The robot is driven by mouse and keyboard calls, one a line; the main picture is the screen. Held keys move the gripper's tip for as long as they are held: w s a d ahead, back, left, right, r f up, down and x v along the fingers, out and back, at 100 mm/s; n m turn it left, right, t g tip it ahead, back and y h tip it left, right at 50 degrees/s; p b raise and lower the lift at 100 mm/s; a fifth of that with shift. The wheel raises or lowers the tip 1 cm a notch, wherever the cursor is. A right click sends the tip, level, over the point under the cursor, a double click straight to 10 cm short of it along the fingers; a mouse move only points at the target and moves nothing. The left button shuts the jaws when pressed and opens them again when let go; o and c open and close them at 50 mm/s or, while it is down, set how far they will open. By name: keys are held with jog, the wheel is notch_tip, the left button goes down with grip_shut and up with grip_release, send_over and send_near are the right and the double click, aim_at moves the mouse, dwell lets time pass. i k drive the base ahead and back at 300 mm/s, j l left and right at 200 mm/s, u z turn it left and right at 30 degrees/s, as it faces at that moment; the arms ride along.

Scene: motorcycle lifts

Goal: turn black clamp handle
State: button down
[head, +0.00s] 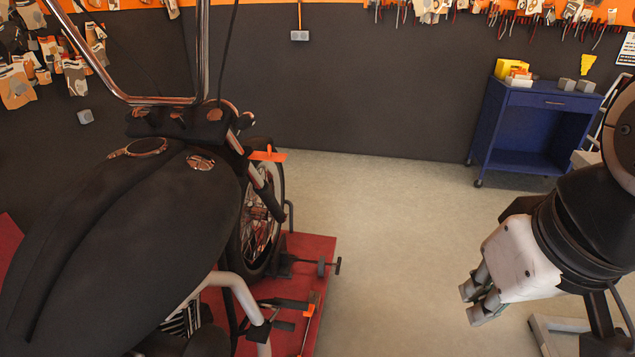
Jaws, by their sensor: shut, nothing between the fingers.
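A black clamp handle (337,266) shows as a small T-shaped bar at the outer end of the wheel clamp (300,264), on the right edge of the red motorcycle lift (316,246). The clamp sits beside the motorcycle's front wheel (262,235). My gripper (473,304) is at the right, well apart from the handle and to its right, over open floor. Its grey fingers are shut and empty, pointing down and left.
The black motorcycle (130,240) fills the left side. Tools with an orange part (308,325) lie on the lift below the clamp. A blue tool cart (490,130) stands at the back right. The concrete floor (400,220) between lift and gripper is clear.

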aim_at(337, 265)
jog(key=i+l, duration=0.45)
jog(key=i, duration=0.2)
jog(key=i+l, duration=0.5)
jog(key=i, duration=0.15)
jog(key=i+l+u, duration=0.15)
jog(key=u, duration=0.25)
jog(key=i+l+u, duration=0.25)
jog(key=u, duration=0.15)
jog(key=i+l+u, duration=0.15)
jog(key=l+u, duration=0.15)
jog(key=u, duration=0.15)
